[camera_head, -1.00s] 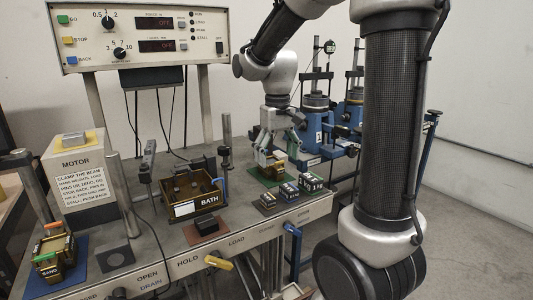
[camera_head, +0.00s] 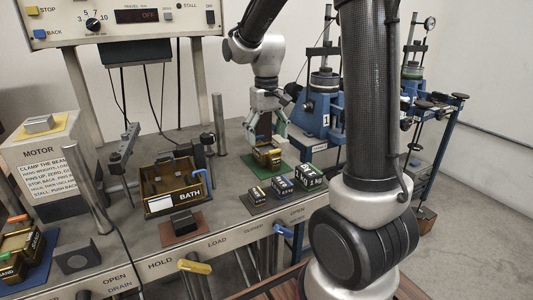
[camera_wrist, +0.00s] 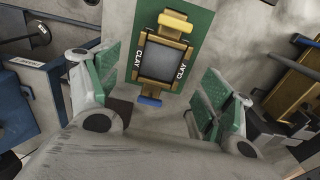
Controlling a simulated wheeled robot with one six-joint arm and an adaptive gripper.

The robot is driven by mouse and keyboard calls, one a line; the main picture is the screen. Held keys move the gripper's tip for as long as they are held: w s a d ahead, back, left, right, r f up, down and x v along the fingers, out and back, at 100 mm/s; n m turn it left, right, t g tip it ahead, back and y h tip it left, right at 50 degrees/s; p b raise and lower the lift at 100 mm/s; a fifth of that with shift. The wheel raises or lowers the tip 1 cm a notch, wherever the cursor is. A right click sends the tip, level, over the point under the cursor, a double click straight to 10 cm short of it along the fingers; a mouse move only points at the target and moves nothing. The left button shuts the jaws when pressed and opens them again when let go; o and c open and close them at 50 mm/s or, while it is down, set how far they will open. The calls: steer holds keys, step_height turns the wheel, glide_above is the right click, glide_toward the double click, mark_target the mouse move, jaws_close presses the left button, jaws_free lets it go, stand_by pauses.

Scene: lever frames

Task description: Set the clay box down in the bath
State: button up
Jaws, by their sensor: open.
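The clay box (camera_wrist: 165,60) is a small brass-coloured box with a grey top, CLAY labels on two sides, and yellow and blue tabs. It sits on a green mat (camera_wrist: 205,20), and in the head view the box (camera_head: 268,157) stands at the bench's back right. My gripper (camera_head: 268,132) is above it, pointing down. In the wrist view its green-padded fingers (camera_wrist: 160,95) are spread wide to the left and right of the box, with nothing between them touching it. The bath (camera_head: 172,205), an open brown tray labelled BATH, stands to the left on the bench.
Several weights (camera_head: 283,186) stand in a row in front of the green mat. A dark block on a brown pad (camera_head: 183,228) lies before the bath. A metal post (camera_head: 219,125) rises between bath and mat. Two boxes (camera_head: 22,250) stand at the far left.

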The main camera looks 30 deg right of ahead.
mark_target(266, 150)
steer(key=shift+f, duration=2.95)
steer(key=c, duration=1.2)
steer(key=shift+r, duration=3.75)
steer(key=shift+s, duration=0.1)
